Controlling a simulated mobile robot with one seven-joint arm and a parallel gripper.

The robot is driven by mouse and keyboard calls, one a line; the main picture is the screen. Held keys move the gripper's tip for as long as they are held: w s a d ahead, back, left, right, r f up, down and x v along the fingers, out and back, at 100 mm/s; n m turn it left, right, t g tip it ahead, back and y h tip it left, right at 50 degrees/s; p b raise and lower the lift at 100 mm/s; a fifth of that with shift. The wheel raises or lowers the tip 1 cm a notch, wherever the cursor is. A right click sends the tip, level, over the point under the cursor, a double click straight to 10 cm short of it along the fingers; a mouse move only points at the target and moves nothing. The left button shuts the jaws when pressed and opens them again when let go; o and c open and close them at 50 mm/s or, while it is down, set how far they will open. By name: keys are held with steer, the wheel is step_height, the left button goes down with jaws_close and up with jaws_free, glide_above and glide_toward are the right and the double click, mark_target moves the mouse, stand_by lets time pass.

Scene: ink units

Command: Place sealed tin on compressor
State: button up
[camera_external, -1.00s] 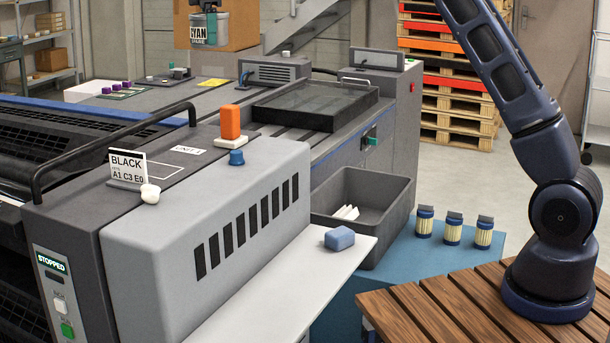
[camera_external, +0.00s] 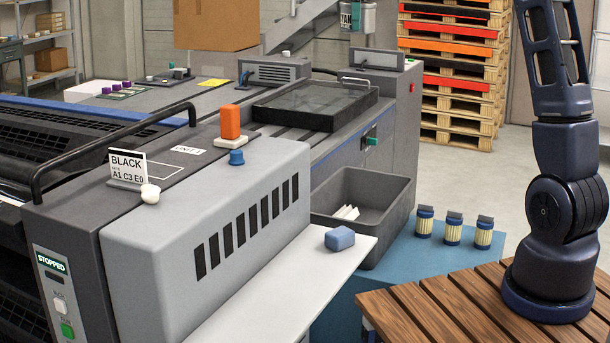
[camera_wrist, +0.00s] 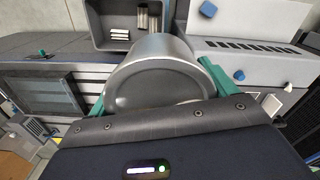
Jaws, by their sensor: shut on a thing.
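A silver-grey sealed tin (camera_external: 366,20) hangs high at the top edge of the external view, with part of a dark label showing. In the wrist view the tin (camera_wrist: 150,50) fills the middle, its round end facing the camera. My gripper (camera_wrist: 153,84) is shut on it, a teal finger on each side. In the external view the gripper is mostly cut off by the top edge. No label names the compressor. A large grey vented housing (camera_external: 180,225) and a smaller grey slotted unit (camera_external: 275,72) are in view; I cannot tell which is meant.
An orange block (camera_external: 230,122) and blue knob (camera_external: 236,157) stand on the press. A blue block (camera_external: 340,238) lies on the white shelf (camera_external: 285,290). A grey bin (camera_external: 385,235) and three small jars (camera_external: 453,228) are to its right. A cardboard box (camera_external: 215,25) and pallets (camera_external: 450,80) are behind.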

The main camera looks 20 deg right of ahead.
steer(key=s+d+m, duration=0.2)
steer(key=s+d, duration=0.2)
steer(key=d, duration=0.8)
steer(key=m, duration=0.1)
glide_above(418, 265)
step_height(418, 265, down, 46)
step_height(418, 265, down, 21)
steer(key=shift+s+r, duration=0.1)
steer(key=shift+f, duration=0.2)
steer(key=o, duration=1.2)
steer(key=shift+r, duration=0.15)
